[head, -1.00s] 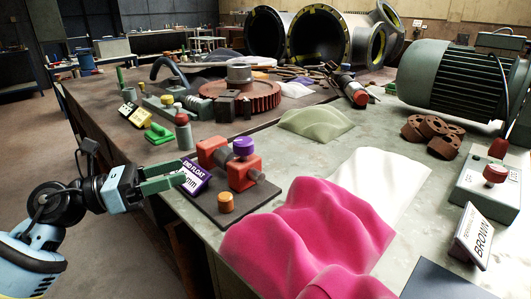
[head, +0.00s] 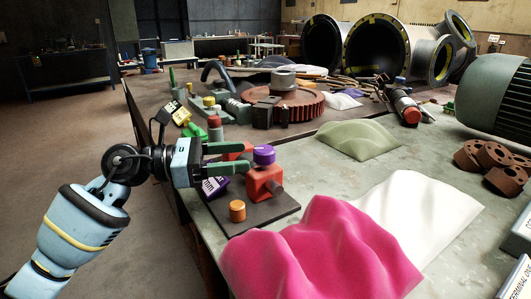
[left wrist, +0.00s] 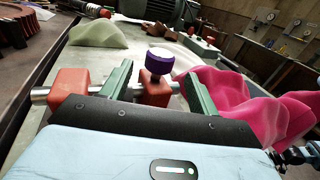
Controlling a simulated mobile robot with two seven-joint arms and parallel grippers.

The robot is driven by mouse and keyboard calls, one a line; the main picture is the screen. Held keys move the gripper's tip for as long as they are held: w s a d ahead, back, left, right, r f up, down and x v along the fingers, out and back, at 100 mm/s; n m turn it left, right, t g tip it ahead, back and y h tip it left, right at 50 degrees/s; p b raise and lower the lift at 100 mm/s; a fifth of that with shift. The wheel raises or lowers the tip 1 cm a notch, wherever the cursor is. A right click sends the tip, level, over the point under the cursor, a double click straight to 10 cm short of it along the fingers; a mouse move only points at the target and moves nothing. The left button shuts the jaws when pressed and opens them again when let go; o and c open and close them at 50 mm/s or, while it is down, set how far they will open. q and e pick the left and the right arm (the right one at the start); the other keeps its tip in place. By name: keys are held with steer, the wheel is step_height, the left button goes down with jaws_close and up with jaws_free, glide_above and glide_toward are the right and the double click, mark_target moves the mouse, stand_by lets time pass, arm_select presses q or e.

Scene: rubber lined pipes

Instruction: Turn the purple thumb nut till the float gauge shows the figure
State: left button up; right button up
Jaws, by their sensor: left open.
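The purple thumb nut (head: 264,155) sits on top of the right-hand red block (head: 263,183) of a small fixture on a dark plate (head: 265,222). A second red block (head: 235,151) stands behind, partly hidden by my fingers. In the left wrist view, the nut (left wrist: 159,60) shows beyond and between the parted fingers (left wrist: 158,82), apparently untouched.
An orange knob (head: 237,211) stands on the plate's front part. A pink cloth (head: 320,255) lies humped close in front, with a white cloth (head: 430,215) to the right. A green cloth (head: 358,141) lies behind. Bare bench shows between the plate and green cloth.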

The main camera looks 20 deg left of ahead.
mark_target(254, 157)
arm_select(q)
steer(key=x, duration=0.6)
steer(key=shift+w+d, duration=0.1)
steer(key=shift+d, duration=0.05)
steer(key=c, duration=0.9)
steer(key=shift+t+p, duration=0.3)
steer(key=shift+p, duration=0.3)
steer(key=shift+c, duration=0.2)
steer(key=n+t+y+p, duration=0.1)
steer(key=p, duration=0.3)
steer(key=shift+r+n+t+y, duration=0.15)
steer(key=shift+n+t+y, duration=0.15)
steer(key=shift+n+t, duration=0.1)
steer(key=n+t+y+p, duration=0.1)
steer(key=p, duration=0.2)
steer(key=shift+p, duration=0.4)
steer(key=shift+t+y, duration=0.3)
steer(key=shift+f, duration=0.25)
